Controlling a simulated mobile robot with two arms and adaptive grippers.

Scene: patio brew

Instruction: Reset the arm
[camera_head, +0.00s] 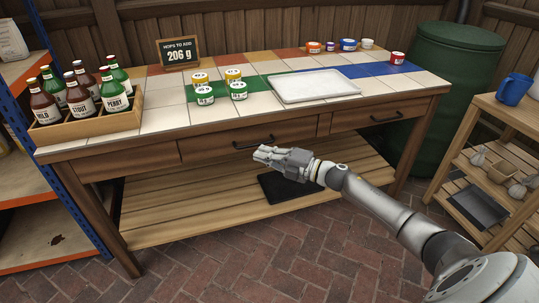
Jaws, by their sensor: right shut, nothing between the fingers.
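My right arm comes in from the lower right and reaches up and left toward the front of the wooden table (105,155). My right gripper (262,153) is shut and empty, in front of the table's drawers, below the table top's front edge. My left gripper and left arm do not show in this view.
On the tiled top stand a crate of bottles (70,130), several small jars (205,95), a white tray (312,87), small coloured pots (348,45) and a sign (179,52). A green barrel (440,100) and a wooden shelf unit (500,115) stand right. Brick floor (290,250) is open in front.

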